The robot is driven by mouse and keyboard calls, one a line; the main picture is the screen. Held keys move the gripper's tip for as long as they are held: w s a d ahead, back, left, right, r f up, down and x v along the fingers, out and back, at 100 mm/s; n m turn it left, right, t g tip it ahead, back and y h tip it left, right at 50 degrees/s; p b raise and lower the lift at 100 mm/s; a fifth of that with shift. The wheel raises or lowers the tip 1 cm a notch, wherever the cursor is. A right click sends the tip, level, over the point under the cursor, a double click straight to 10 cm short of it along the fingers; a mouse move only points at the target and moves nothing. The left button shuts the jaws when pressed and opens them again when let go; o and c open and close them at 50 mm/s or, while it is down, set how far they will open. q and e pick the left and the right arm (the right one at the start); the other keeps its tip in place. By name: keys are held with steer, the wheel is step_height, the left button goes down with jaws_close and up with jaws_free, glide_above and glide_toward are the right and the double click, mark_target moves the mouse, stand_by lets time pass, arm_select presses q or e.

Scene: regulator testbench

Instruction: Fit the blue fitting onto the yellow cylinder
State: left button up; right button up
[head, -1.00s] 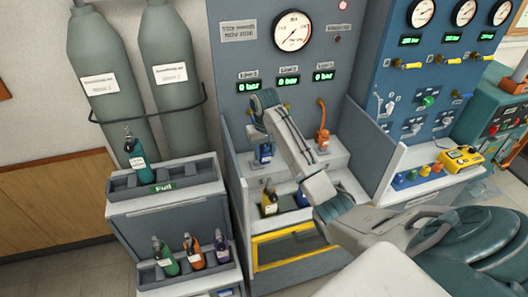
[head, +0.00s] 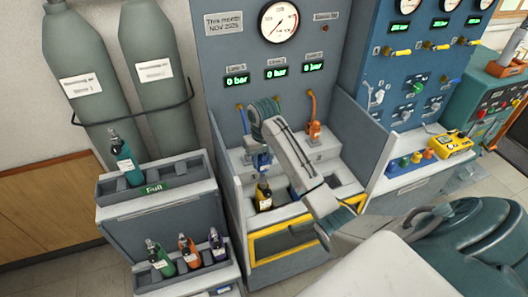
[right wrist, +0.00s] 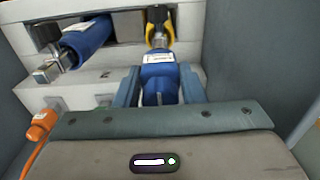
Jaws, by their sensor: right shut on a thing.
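The blue fitting (head: 262,161) is held by my right gripper (head: 258,138) above the lower shelf of the testbench. In the right wrist view the blue fitting (right wrist: 160,82) sits between the two fingers of my right gripper (right wrist: 158,92). The yellow cylinder (head: 264,202) stands in the shelf below it. In the right wrist view the yellow cylinder (right wrist: 155,32) lies just beyond the fitting's metal end, roughly in line with it. I cannot tell whether they touch. My left gripper is not in view.
A blue cylinder (right wrist: 88,42) lies beside the yellow one. An orange fitting (head: 315,130) stands on the upper ledge. A rack (head: 158,180) with a teal cylinder (head: 126,163) is at left; several small cylinders stand below. Side walls (head: 357,140) flank the bay.

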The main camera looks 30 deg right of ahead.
mark_target(263, 176)
steer(key=shift+s+f, duration=0.1)
steer(key=shift+f, duration=0.65)
steer(key=shift+w, duration=0.2)
steer(key=shift+s+a+r, duration=0.1)
steer(key=shift+s+a, duration=0.05)
steer(key=shift+s, duration=0.2)
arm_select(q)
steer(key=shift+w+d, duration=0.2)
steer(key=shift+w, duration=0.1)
arm_select(e)
steer(key=shift+w, duration=0.2)
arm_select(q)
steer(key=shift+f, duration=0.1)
arm_select(e)
steer(key=shift+f, duration=1.95)
steer(key=o, duration=1.3)
steer(key=shift+o, duration=0.2)
